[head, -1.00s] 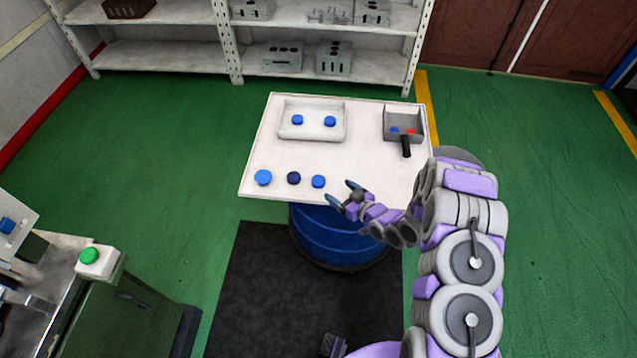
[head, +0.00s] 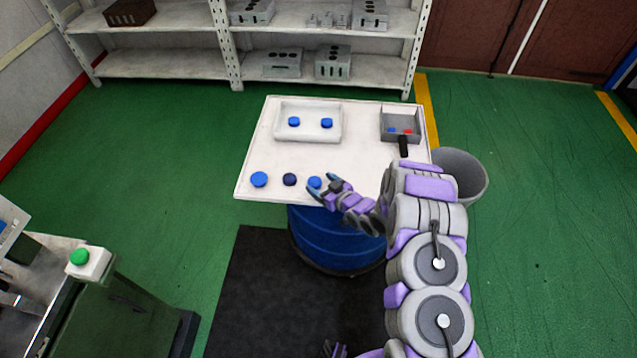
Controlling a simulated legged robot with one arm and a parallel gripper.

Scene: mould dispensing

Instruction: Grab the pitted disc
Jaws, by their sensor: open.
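Three discs stand in a row at the front of the white tabletop. The left disc (head: 259,179) is bright blue, the middle disc (head: 289,179) is darker navy, and the right disc (head: 314,182) is bright blue. The middle one differs in colour and may be the pitted disc; its pits are too small to make out. My gripper (head: 322,186) is open and empty, just right of the right disc, its fingers pointing left. One finger overlaps that disc's lower right edge in the picture; I cannot tell whether they touch.
A white tray (head: 281,133) with two blue discs (head: 294,121) is at the back of the tabletop (head: 262,150). A grey handled box (head: 415,113) holds small blue and red pieces at the back right. A blue drum (head: 335,235) stands below. A grey bin (head: 470,175) is right.

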